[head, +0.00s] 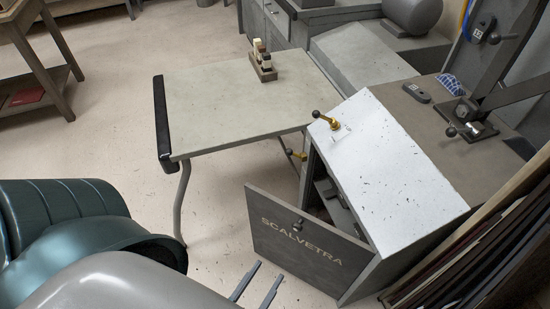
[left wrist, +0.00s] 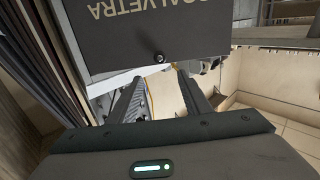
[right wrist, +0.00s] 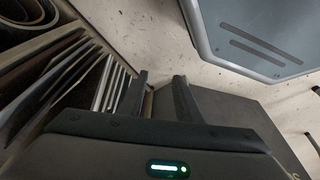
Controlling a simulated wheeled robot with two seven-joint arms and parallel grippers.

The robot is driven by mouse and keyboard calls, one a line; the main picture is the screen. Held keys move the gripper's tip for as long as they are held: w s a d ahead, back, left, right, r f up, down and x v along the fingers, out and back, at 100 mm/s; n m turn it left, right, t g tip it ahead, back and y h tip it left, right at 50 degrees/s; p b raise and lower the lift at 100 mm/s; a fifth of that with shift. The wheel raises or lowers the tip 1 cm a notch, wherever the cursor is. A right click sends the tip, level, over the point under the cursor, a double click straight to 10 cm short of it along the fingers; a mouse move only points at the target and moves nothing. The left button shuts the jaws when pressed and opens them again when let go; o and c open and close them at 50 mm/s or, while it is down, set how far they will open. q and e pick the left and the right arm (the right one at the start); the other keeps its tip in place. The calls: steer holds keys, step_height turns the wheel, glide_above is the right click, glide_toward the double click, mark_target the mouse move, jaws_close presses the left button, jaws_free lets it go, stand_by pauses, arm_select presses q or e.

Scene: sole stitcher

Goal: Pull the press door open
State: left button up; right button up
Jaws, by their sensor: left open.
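The press (head: 395,165) is a grey cabinet with a speckled white sloping top. Its dark grey door (head: 335,262), lettered SCALVETRA, stands ajar, its left edge swung out from the cabinet. The dim interior shows through the gap. A small round knob (head: 298,225) sits on the door's face. In the left wrist view the knob (left wrist: 158,57) appears just beyond the fingertips. My left gripper (head: 270,270) is open and empty, in front of the door and below the knob, apart from it. My right gripper (right wrist: 161,77) is open and empty beside stacked sheets, outside the head view.
Upright sheets (head: 480,265) crowd the press's right side. Floor (head: 220,215) is clear left of the door.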

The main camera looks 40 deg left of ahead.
arm_select(q)
steer(key=s, duration=0.3)
steer(key=shift+s+d, duration=0.1)
arm_select(e)
steer(key=shift+s+r, duration=0.35)
steer(key=shift+r, duration=0.1)
